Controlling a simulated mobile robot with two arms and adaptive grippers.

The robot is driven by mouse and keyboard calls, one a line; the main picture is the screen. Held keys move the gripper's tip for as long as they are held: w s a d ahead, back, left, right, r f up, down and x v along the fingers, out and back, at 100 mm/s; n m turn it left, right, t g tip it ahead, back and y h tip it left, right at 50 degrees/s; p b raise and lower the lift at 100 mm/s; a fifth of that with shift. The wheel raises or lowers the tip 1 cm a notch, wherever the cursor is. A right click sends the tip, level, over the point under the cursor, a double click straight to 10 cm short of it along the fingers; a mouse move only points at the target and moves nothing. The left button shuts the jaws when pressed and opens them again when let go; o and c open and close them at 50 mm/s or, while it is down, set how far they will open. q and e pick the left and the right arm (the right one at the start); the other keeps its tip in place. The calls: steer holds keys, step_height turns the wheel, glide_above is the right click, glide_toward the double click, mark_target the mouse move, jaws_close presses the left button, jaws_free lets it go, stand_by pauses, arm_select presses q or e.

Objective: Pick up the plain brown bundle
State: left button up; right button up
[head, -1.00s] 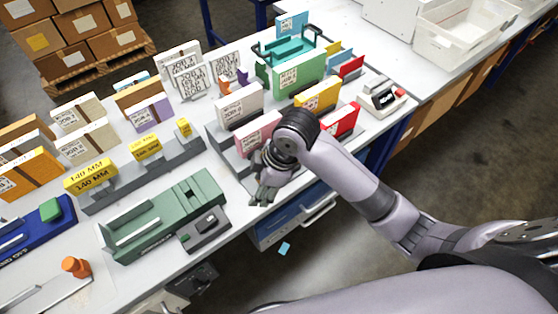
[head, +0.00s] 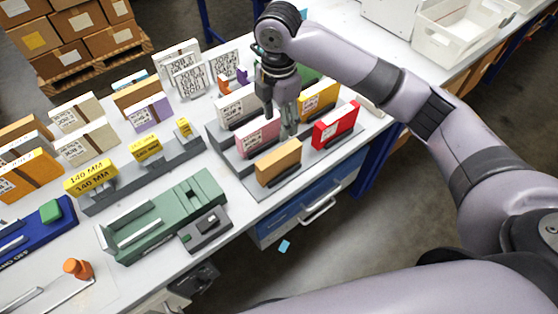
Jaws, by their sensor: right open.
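A plain brown bundle (head: 278,163) stands upright in the front row of the grey stepped rack (head: 258,190), its whole front face visible. My right gripper (head: 281,117) is open and points down over the rack, above and behind the brown bundle. Its fingers appear near the pink bundle (head: 257,138) and the yellow bundle (head: 318,98); I cannot tell whether they touch either. Nothing shows between the fingers. My left gripper is not in view.
A red bundle (head: 336,125) stands right of the brown one, and a white labelled bundle (head: 237,103) stands behind the pink one. A green device (head: 160,220) lies to the left. The table's front edge runs close before the rack.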

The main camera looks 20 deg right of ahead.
steer(key=p, duration=0.1)
glide_toward(279, 153)
steer(key=f, duration=0.5)
steer(key=shift+s+a, duration=0.15)
steer(key=shift+s, duration=0.15)
steer(key=f+p, duration=0.1)
steer(key=f, duration=0.3)
steer(key=shift+w+f+p, duration=0.2)
steer(key=shift+f+p, duration=0.2)
steer(key=shift+f, duration=0.4)
jaws_close()
